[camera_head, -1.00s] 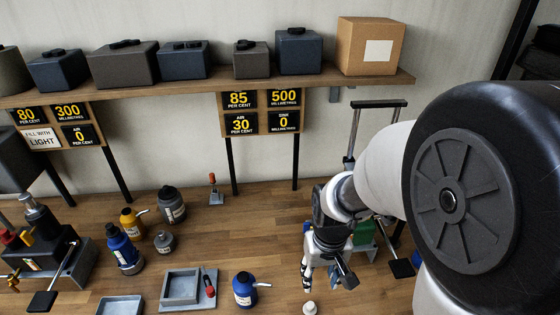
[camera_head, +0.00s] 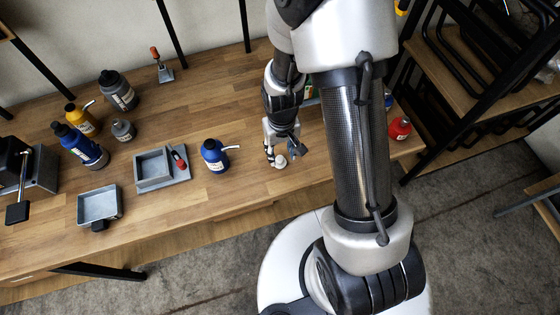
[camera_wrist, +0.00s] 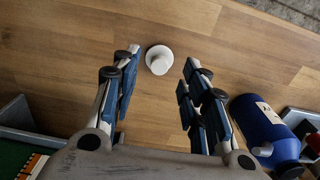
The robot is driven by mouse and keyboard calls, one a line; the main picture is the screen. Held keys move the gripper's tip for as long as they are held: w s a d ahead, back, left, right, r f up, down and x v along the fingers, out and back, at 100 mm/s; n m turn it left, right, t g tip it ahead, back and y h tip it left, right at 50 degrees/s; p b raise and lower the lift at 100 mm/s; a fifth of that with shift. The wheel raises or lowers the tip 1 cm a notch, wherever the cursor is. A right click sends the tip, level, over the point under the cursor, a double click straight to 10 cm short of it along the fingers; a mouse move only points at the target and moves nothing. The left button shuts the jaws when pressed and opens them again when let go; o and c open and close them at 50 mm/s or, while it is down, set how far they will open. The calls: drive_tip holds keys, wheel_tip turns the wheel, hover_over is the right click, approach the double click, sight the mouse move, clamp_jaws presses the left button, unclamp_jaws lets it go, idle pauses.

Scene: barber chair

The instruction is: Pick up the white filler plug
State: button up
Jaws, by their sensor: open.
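The white filler plug (camera_wrist: 159,59) stands on the wooden bench top. In the wrist view it lies just beyond my fingertips, roughly centred between the two fingers. My gripper (camera_wrist: 157,75) is open and empty, with blue pads facing each other. In the head view my gripper (camera_head: 281,157) is low over the bench, and the plug (camera_head: 280,161) shows small and pale right at the fingertips, partly hidden by them.
A blue bottle with a spout (camera_head: 215,155) stands left of my gripper; it also shows in the wrist view (camera_wrist: 266,130). A grey tray (camera_head: 153,168) and a shallow tray (camera_head: 99,205) are farther left. A red bottle (camera_head: 399,128) stands at right. The bench's front edge is close.

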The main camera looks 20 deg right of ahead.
sight(280, 158)
drive_tip(key=f, duration=0.1)
drive_tip(key=f+b, duration=0.1)
drive_tip(key=f, duration=0.3)
drive_tip(key=shift+w+f, duration=0.15)
drive_tip(key=shift+w, duration=0.25)
drive_tip(key=shift+c, duration=0.5)
clamp_jaws()
